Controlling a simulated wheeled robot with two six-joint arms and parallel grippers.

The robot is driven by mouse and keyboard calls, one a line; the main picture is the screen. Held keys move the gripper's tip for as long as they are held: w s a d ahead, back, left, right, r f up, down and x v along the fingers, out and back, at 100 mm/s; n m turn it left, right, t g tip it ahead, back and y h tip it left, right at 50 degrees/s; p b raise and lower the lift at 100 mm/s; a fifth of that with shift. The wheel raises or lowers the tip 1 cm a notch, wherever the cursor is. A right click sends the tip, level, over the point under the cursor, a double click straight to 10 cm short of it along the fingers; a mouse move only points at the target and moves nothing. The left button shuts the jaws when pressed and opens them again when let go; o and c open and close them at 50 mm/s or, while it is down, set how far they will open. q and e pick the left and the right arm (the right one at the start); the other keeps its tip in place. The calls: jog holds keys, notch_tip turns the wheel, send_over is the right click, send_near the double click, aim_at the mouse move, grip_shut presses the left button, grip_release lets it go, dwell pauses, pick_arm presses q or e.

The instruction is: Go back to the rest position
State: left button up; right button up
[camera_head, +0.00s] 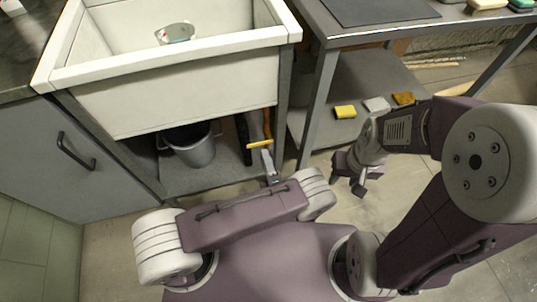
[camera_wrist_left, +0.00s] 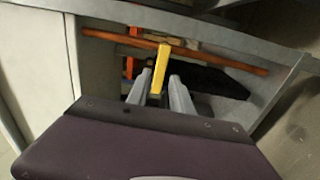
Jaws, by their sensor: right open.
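My left gripper (camera_head: 268,158) is low in front of the open space under the sink. Its fingers also show in the left wrist view (camera_wrist_left: 160,92), closed on either side of a narrow yellow bar (camera_wrist_left: 161,66). The yellow bar (camera_head: 260,144) lies crosswise at the fingertips in the head view. My right gripper (camera_head: 356,182) hangs open and empty over the floor, to the right of the sink cabinet.
A white sink (camera_head: 190,92) with a small object (camera_head: 175,33) inside stands ahead. A grey bucket (camera_head: 190,147) is beneath it. A steel table (camera_head: 375,32) stands at the right, with sponges (camera_head: 345,112) on its lower shelf. An orange rod (camera_wrist_left: 215,59) crosses behind the left fingers.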

pick_arm(q)
jog(key=shift+s, duration=0.25)
pick_arm(e)
jog(key=shift+s+d, duration=0.1)
jog(key=shift+s, duration=0.05)
